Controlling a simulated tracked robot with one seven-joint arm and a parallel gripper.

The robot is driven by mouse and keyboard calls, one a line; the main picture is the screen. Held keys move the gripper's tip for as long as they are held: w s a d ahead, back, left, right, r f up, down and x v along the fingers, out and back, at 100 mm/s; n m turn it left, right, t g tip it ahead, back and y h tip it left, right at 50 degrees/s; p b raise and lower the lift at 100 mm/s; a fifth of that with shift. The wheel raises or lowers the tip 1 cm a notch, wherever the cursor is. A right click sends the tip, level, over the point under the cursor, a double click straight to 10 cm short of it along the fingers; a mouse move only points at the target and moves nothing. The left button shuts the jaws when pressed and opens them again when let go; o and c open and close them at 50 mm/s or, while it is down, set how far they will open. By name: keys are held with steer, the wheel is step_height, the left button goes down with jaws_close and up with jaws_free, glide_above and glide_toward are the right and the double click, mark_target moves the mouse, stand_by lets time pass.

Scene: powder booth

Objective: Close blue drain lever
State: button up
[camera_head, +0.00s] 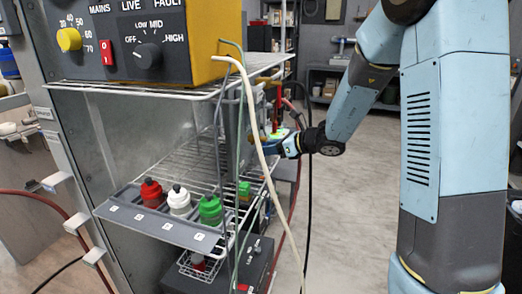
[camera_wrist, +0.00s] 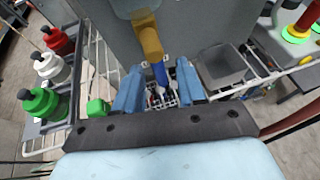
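The blue drain lever (camera_wrist: 160,74) shows in the wrist view, hanging below a brass valve body (camera_wrist: 149,40) under a grey housing. My gripper (camera_wrist: 159,78) has its two blue fingers apart, one on each side of the lever, with visible gaps. I cannot tell how far the lever lies from the fingers in depth. In the head view my gripper (camera_head: 284,146) is beside the right side of the wire rack, and the lever cannot be clearly told from the blue fingers there.
Red (camera_head: 152,193), white (camera_head: 179,201) and green (camera_head: 210,209) bottles stand on the rack's front ledge. A pale hose (camera_head: 257,130) hangs in front of the rack. A grey bin (camera_wrist: 222,68) sits right of the lever. Open floor (camera_head: 355,200) lies to the right.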

steer(key=x, duration=0.4)
jaws_close()
stand_by(0.4)
